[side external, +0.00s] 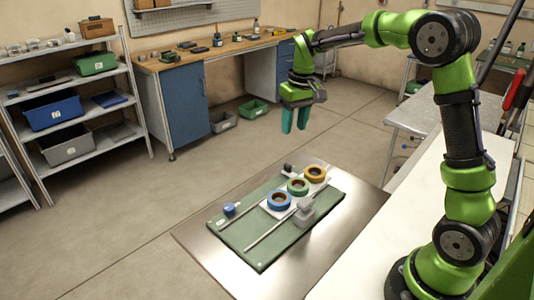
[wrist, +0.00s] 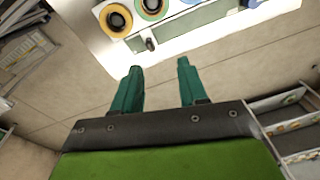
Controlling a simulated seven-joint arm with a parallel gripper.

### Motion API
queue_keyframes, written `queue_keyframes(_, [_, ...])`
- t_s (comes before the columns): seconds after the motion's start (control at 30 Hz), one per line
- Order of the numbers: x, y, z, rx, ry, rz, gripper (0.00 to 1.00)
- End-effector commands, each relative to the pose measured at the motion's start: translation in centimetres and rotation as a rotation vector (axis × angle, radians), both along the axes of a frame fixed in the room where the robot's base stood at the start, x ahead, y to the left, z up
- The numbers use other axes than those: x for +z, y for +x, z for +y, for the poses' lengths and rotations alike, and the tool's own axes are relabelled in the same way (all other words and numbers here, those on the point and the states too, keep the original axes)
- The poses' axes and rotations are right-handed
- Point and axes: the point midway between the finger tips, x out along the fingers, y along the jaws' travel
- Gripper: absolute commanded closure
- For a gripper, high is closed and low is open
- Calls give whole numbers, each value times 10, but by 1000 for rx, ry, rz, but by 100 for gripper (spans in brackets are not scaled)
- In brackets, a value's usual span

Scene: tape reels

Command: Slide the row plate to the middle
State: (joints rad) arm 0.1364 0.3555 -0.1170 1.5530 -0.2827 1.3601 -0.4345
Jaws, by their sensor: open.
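The row plate (side external: 266,209) is a pale strip on a green board (side external: 258,258), lying toward the board's far right part. It carries a blue reel (side external: 279,200), a green reel (side external: 298,187) and an orange reel (side external: 315,173) in a row. The wrist view shows the orange reel (wrist: 115,18) and part of the green reel (wrist: 152,6) at the top edge. My gripper (side external: 294,129) is open and empty, its teal fingers pointing down, high above and beyond the board. The fingers are spread apart in the wrist view (wrist: 159,68).
Thin rails run along the board. A grey block (side external: 305,212) stands beside the plate on the near side. A blue round piece (side external: 229,209) sits at the board's left and a small dark knob (side external: 288,168) at its far edge. The space around my gripper is clear.

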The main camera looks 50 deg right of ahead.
Motion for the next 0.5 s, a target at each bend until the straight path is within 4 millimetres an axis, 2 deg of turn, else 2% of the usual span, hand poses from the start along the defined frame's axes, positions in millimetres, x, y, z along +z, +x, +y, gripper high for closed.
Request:
queue_keyframes(0.03, [-9,15,-12,27,-14,35,57])
queue_keyframes(0.1, [-13,28,-23,75,-31,66,57])
queue_keyframes(0.2, [-6,40,-30,137,-47,83,57])
queue_keyframes(0.3, [8,40,-30,195,-49,83,57])
queue_keyframes(0.5, [-8,37,-27,222,-39,97,57])
